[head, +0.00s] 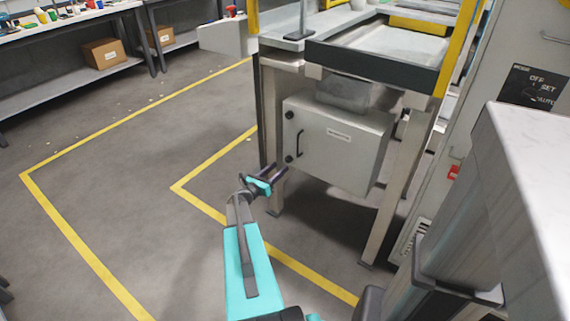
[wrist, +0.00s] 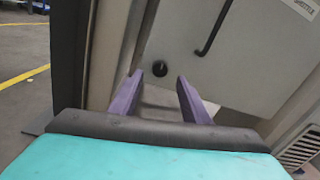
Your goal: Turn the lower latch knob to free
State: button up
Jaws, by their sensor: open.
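The grey cabinet (head: 337,139) hangs under the machine, with an upper latch knob (head: 289,115), a lower latch knob (head: 289,158) and a dark bar handle (head: 298,143) on its door. The lower knob is a small round black knob, also seen in the wrist view (wrist: 160,69) below the handle (wrist: 213,30). My gripper (head: 277,171) is open and empty just in front of the door's lower left corner. In the wrist view its purple fingertips (wrist: 160,76) point at the door, one on each side of the lower knob. The knob appears slightly beyond them, with no visible contact. Its turn position is unclear.
A machine leg (head: 274,195) stands close beside my gripper, and another leg (head: 384,225) stands to the right. A mode panel (head: 530,87) is at the far right. Open floor (head: 130,165) with yellow lines lies to the left.

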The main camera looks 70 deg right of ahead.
aim_at(287, 160)
jog(key=shift+x, duration=2.7)
jog(key=shift+c, duration=0.3)
jog(key=c, duration=1)
